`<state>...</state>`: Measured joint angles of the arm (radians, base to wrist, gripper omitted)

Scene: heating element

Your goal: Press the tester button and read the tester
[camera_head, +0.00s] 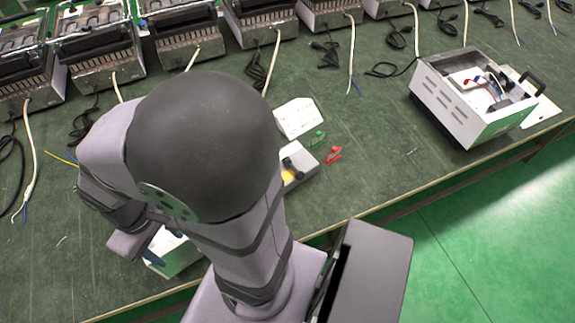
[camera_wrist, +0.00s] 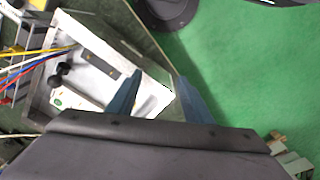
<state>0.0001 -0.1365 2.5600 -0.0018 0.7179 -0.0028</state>
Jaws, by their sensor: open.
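The tester appears to be the small pale box (camera_head: 296,167) with a yellow patch in the head view. My arm covers its left part, and I cannot make out its button or reading. A red clip (camera_head: 333,155) and a green clip (camera_head: 318,138) lie beside it. My gripper (camera_wrist: 158,98) shows two blue fingers in the wrist view, apart with nothing between them. They are over or beside an open white metal box (camera_wrist: 95,60) with black knobs and coloured wires. In the head view that box (camera_head: 181,258) is mostly hidden under my arm.
A white sheet (camera_head: 298,117) lies behind the tester. An open white unit (camera_head: 455,105) stands at the right on the green bench (camera_head: 390,165). Several heater units with loose cables line the back. The bench's front edge is close, with green floor (camera_head: 480,230) beyond.

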